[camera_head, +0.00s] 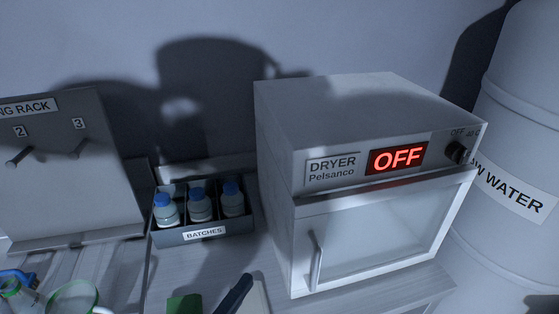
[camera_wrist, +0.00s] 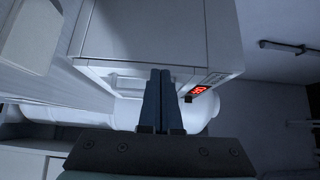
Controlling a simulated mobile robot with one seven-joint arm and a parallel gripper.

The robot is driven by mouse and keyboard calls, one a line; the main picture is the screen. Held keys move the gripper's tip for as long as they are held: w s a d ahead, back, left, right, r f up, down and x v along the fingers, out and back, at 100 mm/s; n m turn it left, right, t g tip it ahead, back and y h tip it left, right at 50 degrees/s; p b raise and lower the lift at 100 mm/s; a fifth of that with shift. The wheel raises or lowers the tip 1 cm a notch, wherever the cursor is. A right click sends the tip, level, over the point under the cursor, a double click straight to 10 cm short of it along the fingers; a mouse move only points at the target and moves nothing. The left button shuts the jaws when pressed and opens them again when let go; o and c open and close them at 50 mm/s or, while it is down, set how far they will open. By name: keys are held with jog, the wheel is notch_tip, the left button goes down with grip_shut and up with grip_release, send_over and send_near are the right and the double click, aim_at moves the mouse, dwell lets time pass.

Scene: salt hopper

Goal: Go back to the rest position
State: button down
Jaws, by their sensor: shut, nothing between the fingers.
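My gripper (camera_wrist: 160,72) shows in the wrist view, its two dark fingers together and nothing between them. The white dryer (camera_wrist: 158,32) is beyond the fingertips there, seen at a turned angle; the picture does not show the exact gap. In the head view the dryer (camera_head: 360,105) stands on the counter with its glass door shut and its red display reading OFF. I cannot make out my gripper in the head view.
A batches box (camera_head: 205,234) with 3 blue-capped bottles stands left of the dryer. A pegged rack (camera_head: 60,170) is further left. A large water barrel (camera_head: 520,140) stands at right. A green item (camera_head: 184,304) and a dark handle (camera_head: 234,296) lie at the front.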

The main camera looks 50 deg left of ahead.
jog(key=w+d+r+n+t+y, duration=0.1)
jog(key=w+d+r+n, duration=0.35)
jog(key=r, duration=0.35)
jog(key=w+d+r+n+t+y, duration=0.2)
jog(key=w+d+r+n, duration=0.1)
jog(key=w+r+n, duration=0.3)
jog(key=w+d+r+n+t+y, duration=0.1)
jog(key=w+d+r+n, duration=0.3)
jog(key=r, duration=0.5)
jog(key=s+d+r+t+h, duration=0.2)
jog(key=d+r, duration=0.5)
jog(key=r, duration=0.4)
jog(key=s+d+r+t+h, duration=0.3)
jog(key=d+r+h, duration=0.4)
jog(key=r, duration=0.4)
jog(key=shift+d+t, duration=0.6)
